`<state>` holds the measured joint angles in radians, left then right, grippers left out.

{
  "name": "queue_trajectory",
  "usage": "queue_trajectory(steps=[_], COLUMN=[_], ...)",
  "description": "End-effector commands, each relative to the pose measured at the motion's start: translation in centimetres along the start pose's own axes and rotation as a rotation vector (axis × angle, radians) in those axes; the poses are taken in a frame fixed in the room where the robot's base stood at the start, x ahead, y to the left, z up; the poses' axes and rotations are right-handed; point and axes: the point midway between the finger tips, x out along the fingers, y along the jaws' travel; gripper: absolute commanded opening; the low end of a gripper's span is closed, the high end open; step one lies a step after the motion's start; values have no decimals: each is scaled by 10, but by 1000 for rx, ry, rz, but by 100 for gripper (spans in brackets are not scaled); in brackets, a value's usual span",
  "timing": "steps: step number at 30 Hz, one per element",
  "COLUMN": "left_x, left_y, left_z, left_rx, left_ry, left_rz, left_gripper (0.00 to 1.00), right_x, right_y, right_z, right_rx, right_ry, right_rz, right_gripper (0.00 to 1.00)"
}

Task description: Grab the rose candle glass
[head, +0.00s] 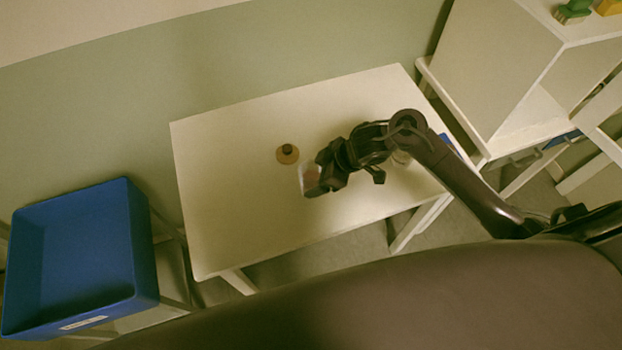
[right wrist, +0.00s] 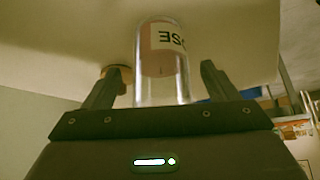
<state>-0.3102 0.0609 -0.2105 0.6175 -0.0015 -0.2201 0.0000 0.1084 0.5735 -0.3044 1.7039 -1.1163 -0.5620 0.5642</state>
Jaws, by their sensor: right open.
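The rose candle glass (head: 306,179) stands on the white table, just left of my right gripper (head: 316,182) in the head view. In the right wrist view the clear glass (right wrist: 160,62) shows a pinkish fill and a pale label with part of a word, seen turned over. It lies between the two fingers of my right gripper (right wrist: 160,74), which are open with a gap on each side. My left gripper is not in view.
A round brown item with a dark top (head: 287,153) stands close by, up and left of the glass. A blue bin (head: 75,260) is at the left. A white shelf unit (head: 495,70) is at the right. The table's left half (head: 225,190) is clear.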

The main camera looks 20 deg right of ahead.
Motion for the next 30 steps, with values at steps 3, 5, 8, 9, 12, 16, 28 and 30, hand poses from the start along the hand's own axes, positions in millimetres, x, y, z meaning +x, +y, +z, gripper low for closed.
queue_trajectory(steps=[3, 5, 8, 9, 12, 16, 28, 30], left_x=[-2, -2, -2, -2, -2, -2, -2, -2], left_y=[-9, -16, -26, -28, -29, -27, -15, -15], left_z=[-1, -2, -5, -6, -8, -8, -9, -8], left_rx=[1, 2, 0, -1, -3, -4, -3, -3], left_ry=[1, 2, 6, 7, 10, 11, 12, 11], left_rz=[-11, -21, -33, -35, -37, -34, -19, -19], left_gripper=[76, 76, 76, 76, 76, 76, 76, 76], right_x=[16, 22, 25, 25, 25, 25, 24, 24], right_y=[0, 0, 0, 0, 0, 0, 0, 0], right_z=[-1, 0, -1, -1, -1, 0, -1, -1], right_rx=[2, 1, -1, -1, -1, -1, -1, -1], right_ry=[1, -1, 0, 0, 0, 0, 1, 1], right_rz=[0, 0, 2, 2, 2, 2, 3, 3], right_gripper=[80, 80, 80, 80, 80, 69, 25, 25])
